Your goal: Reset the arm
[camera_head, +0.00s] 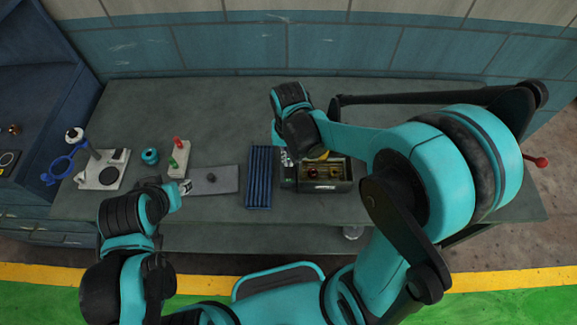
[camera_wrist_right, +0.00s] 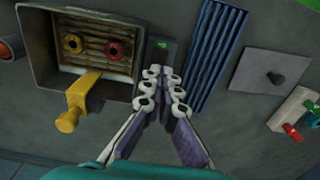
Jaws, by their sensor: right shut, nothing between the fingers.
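My right gripper (camera_head: 287,158) hangs over the bench between the blue ribbed tray (camera_head: 259,178) and the metal box (camera_head: 325,188). In the right wrist view its fingers (camera_wrist_right: 163,78) are together with nothing held, beside a small dark block with a green mark (camera_wrist_right: 158,48). My left gripper (camera_head: 186,188) is low over the bench, at the left end of the grey plate (camera_head: 222,181). Its fingers are too small to tell open from shut.
The box holds a yellow ring (camera_wrist_right: 72,43) and a red ring (camera_wrist_right: 115,50); a yellow part (camera_wrist_right: 72,112) hangs over its edge. A white block with red and green pegs (camera_head: 179,160), a teal spool (camera_head: 150,156) and a white stand (camera_head: 103,172) are at left. The bench's back is clear.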

